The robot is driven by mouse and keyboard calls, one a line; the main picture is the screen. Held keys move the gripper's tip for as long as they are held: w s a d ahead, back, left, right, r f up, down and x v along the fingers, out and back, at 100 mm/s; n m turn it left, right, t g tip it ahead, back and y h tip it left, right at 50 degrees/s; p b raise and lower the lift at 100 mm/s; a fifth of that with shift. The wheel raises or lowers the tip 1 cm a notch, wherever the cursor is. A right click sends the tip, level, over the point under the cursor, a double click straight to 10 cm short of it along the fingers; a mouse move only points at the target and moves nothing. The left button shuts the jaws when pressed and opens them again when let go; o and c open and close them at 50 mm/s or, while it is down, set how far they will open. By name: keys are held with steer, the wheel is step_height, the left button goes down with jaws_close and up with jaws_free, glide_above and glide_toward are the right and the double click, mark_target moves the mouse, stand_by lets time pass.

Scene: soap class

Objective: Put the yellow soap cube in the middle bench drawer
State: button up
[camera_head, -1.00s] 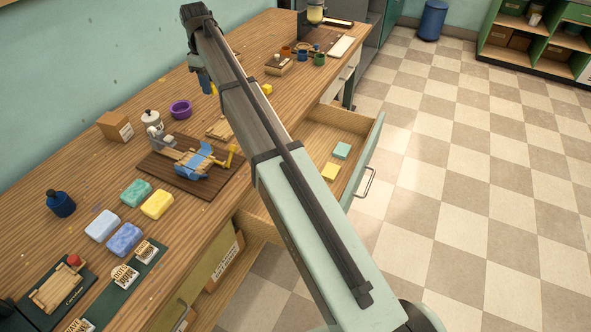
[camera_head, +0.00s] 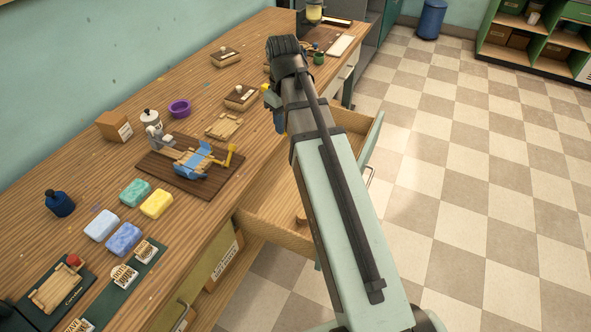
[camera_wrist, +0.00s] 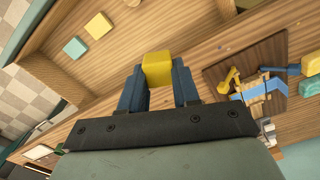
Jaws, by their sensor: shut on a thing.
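My gripper (camera_wrist: 157,88) is shut on the yellow soap cube (camera_wrist: 157,70), held between its two blue fingers in the wrist view. In the head view my gripper (camera_head: 279,122) is above the bench's front edge, by the open drawer (camera_head: 275,229); the cube is mostly hidden there. The drawer is pulled out from the bench, and my arm covers much of it. In the wrist view, a flat yellow piece (camera_wrist: 98,25) and a flat teal piece (camera_wrist: 75,47) lie on the drawer floor. I cannot tell the cube's height above the drawer.
On the bench (camera_head: 235,85) a wooden board (camera_head: 165,178) carries a blue and yellow device (camera_head: 200,160). Soap bars, including a yellow bar (camera_head: 156,203), lie left of it.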

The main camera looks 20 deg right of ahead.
mark_target(288, 198)
step_height(288, 198, down, 31)
stand_by(1.2)
steer(key=shift+f, duration=0.15)
steer(key=o, duration=1)
steer(key=shift+o, duration=0.2)
step_height(288, 198, up, 12)
steer(key=shift+r, duration=0.2)
stand_by(0.3)
